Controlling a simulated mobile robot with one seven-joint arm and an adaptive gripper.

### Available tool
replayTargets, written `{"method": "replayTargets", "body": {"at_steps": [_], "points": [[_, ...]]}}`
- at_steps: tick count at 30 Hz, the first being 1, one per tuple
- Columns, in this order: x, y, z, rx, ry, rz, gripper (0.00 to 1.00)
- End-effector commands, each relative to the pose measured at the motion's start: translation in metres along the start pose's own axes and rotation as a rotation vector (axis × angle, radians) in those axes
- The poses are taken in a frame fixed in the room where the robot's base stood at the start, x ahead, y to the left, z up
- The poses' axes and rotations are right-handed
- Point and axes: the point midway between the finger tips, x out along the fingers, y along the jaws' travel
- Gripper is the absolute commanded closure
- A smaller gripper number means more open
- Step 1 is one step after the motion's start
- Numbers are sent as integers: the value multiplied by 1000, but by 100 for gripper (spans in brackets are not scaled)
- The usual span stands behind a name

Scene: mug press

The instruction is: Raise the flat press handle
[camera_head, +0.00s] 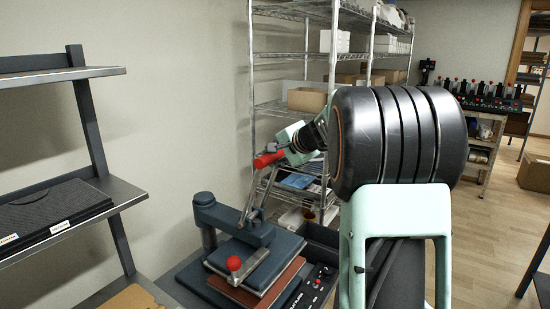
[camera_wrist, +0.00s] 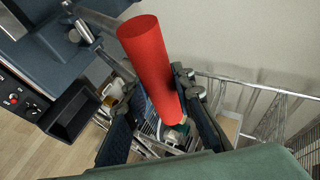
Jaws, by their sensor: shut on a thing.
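The flat press (camera_head: 230,225) stands on a bench at lower centre in the head view, with a blue-grey body and arm over a flat plate. Its handle is a metal lever ending in a red cylindrical grip (camera_head: 268,160), which is up above the press. My gripper (camera_head: 280,155) is shut on this red grip. In the wrist view the red grip (camera_wrist: 148,55) runs between the two dark fingers of my gripper (camera_wrist: 158,112), its near end deep in the jaws. Part of the lever is hidden behind the grip in the wrist view.
A small red knob (camera_head: 234,263) sits on the press's front. A black control box (camera_head: 318,285) is at its right. A dark shelf rack (camera_head: 95,150) stands at the left, and a wire shelf (camera_head: 305,60) stands behind my arm. Wooden floor (camera_head: 490,225) lies open at right.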

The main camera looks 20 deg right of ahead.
Motion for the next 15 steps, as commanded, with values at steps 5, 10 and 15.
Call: {"method": "replayTargets", "body": {"at_steps": [5, 10, 15], "points": [[-1, -10, 1, -2, 1, -15, 100], [-1, -10, 2, -4, 1, -16, 71], [-1, -8, 1, -3, 0, -12, 59]]}}
